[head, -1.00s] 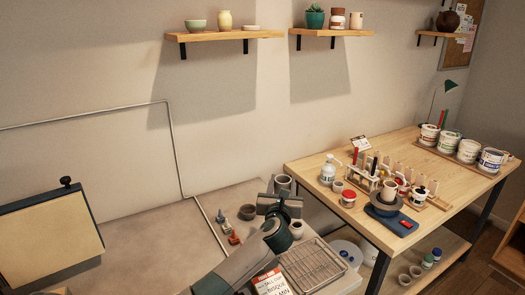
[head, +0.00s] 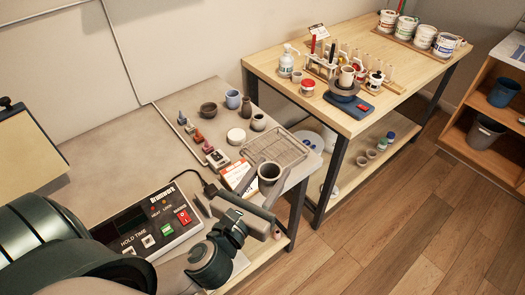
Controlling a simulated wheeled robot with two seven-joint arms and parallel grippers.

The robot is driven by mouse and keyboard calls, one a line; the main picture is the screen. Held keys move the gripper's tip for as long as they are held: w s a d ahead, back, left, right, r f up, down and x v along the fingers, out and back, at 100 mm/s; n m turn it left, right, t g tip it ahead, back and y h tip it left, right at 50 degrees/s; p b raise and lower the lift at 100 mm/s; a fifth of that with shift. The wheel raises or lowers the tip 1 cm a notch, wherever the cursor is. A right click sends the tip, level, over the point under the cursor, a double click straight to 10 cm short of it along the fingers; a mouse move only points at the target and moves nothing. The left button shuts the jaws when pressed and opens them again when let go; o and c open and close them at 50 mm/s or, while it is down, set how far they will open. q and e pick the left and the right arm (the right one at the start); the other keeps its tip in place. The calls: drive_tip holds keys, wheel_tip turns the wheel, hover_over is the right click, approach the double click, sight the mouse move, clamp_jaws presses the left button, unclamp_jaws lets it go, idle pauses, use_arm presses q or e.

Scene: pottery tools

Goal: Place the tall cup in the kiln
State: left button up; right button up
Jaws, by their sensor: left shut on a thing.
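My left gripper (head: 259,191) is shut on a grey tall cup (head: 270,172). It holds the cup roughly upright, with the dark open mouth facing up, near the grey table's right front edge. The gripper's fingers hide part of the cup's lower side. A dark control box (head: 150,233) marked "HOLD TIME", with a red switch, sits to the left of the gripper. The kiln's chamber cannot be made out. A beige panel in a dark frame (head: 28,150) stands at the left edge; I cannot tell whether it is the kiln's lid. My right gripper is not in view.
A wire rack (head: 275,148) lies behind the cup. A blue cup (head: 232,98), a dark bowl (head: 208,110), a white jar (head: 236,136) and small bottles stand on the grey table. A wooden table (head: 345,119) with a pottery wheel, jars and tubs stands behind right.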

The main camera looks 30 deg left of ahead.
use_arm(q)
drive_tip(key=f+b, duration=0.3)
drive_tip(key=f, duration=0.1)
drive_tip(key=f+b, duration=0.3)
drive_tip(key=f, duration=0.1)
drive_tip(key=shift+w+b, duration=0.2)
drive_tip(key=shift+b, duration=0.2)
drive_tip(key=shift+r, duration=0.1)
drive_tip(key=shift+s, duration=0.1)
